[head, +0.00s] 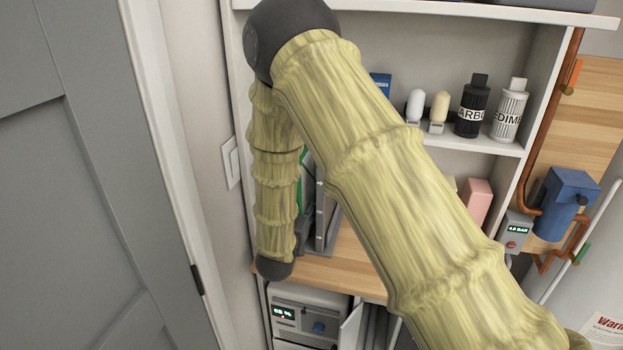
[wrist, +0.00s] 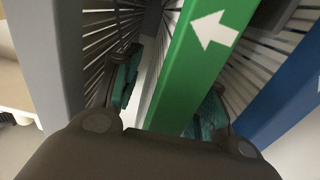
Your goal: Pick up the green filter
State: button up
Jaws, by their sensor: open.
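The green filter (wrist: 197,65), with a white arrow on its edge, stands in the middle of the wrist view. My gripper (wrist: 168,88) is open, with one teal-padded finger on each side of the filter's near end. A gap shows between the left finger and the green edge; the right finger is partly hidden behind the filter, and I cannot tell whether it touches. In the head view only a thin green strip (head: 301,186) shows beside my arm, which hides the gripper.
A grey filter (wrist: 45,50) stands close on the left and a blue one (wrist: 285,95) on the right. In the head view, bottles (head: 472,106) stand on the upper shelf (head: 480,144). A grey door (head: 85,180) is at left.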

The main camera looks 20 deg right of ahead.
grip_shut()
jog(key=shift+r, duration=0.15)
